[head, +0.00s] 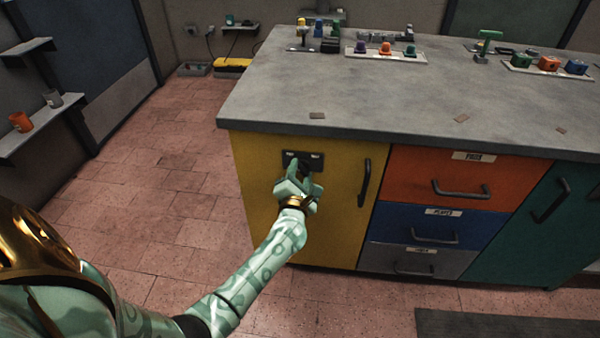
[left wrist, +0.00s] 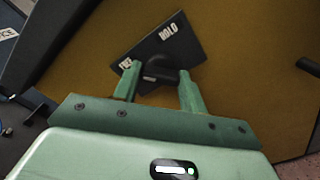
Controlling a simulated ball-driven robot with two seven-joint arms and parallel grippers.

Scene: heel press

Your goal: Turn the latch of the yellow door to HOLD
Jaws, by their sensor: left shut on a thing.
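The yellow door (head: 335,215) is closed at the left end of the workbench front. Near its top is a dark latch plate (head: 318,160), which also shows in the left wrist view (left wrist: 190,43) with the words FREE and HOLD. My left gripper (head: 297,172) is at the plate, and in the wrist view its two fingers (left wrist: 160,88) are on either side of the black latch knob (left wrist: 160,68). It is shut on the knob. The fingers partly hide the knob, and I cannot tell which word it points to. My right gripper is not in view.
A black door handle (head: 365,183) stands out to the right of the latch. Orange (head: 440,178), blue (head: 435,226) and grey drawers (head: 415,262) lie further right. The grey worktop (head: 400,95) overhangs the door above. The floor at left is clear.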

